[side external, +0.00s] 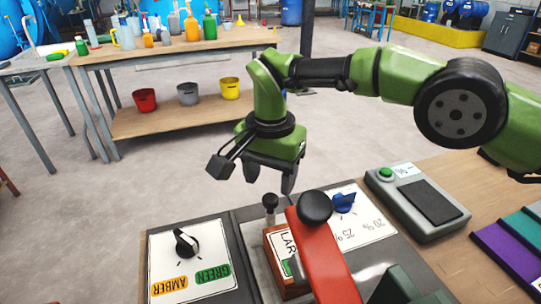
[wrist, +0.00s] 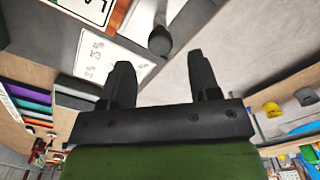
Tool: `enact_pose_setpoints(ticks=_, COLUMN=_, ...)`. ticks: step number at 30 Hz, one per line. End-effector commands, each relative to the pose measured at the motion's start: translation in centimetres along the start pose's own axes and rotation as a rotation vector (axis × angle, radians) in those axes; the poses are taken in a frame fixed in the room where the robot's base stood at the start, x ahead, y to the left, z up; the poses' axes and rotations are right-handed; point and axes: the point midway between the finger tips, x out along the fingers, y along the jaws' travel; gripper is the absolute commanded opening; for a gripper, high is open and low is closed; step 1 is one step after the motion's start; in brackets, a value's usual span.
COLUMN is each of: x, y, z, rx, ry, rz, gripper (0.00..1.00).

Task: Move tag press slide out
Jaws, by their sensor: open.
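The tag press stands at the front of the bench, with a red lever arm (side external: 325,255) ending in a black ball knob (side external: 315,207). Left of the lever is a small dark knob on a metal stem (side external: 270,203), seemingly the slide's handle. Beside it is a brown block with a partly hidden "LAR" label (side external: 284,246). My gripper (side external: 269,180) is open and empty, fingers pointing down just above and behind the small knob, apart from it. In the wrist view a dark round knob (wrist: 160,40) shows beyond the gap between the open fingers (wrist: 160,68). The lever hides part of the press.
An AMBER/GREEN selector panel (side external: 188,262) is left of the press. A blue dial (side external: 345,202) on a percent-marked panel is right. A grey box with a green button (side external: 386,174) and coloured trays (side external: 510,255) lie further right. Bare floor separates the back table.

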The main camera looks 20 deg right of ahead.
Motion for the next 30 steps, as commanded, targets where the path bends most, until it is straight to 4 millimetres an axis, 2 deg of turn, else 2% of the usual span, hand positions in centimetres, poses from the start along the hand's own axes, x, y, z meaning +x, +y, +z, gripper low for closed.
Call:
enact_pose_setpoints(ticks=1, x=-1.4, y=-0.1, z=0.0, rx=0.002, ry=0.001, rz=-0.007, gripper=0.56)
enact_pose_setpoints(ticks=4, x=-3.4, y=-0.1, z=0.0, rx=0.001, ry=0.001, rz=-0.007, gripper=0.56)
enact_pose_setpoints(ticks=9, x=-4.8, y=0.0, z=0.0, rx=0.0, ry=0.001, rz=-0.003, gripper=0.56)
enact_pose_setpoints(ticks=15, x=-5.5, y=0.1, z=0.1, rx=0.001, ry=-0.001, rz=-0.002, gripper=0.56)
enact_pose_setpoints(ticks=25, x=-5.6, y=0.1, z=0.1, rx=-0.003, ry=-0.002, rz=-0.002, gripper=0.56)
enact_pose_setpoints(ticks=28, x=-5.7, y=0.0, z=-0.1, rx=-0.064, ry=0.001, rz=-0.008, gripper=0.56)
enact_pose_setpoints(ticks=30, x=-5.6, y=0.0, z=-0.2, rx=-0.172, ry=0.004, rz=-0.02, gripper=0.56)
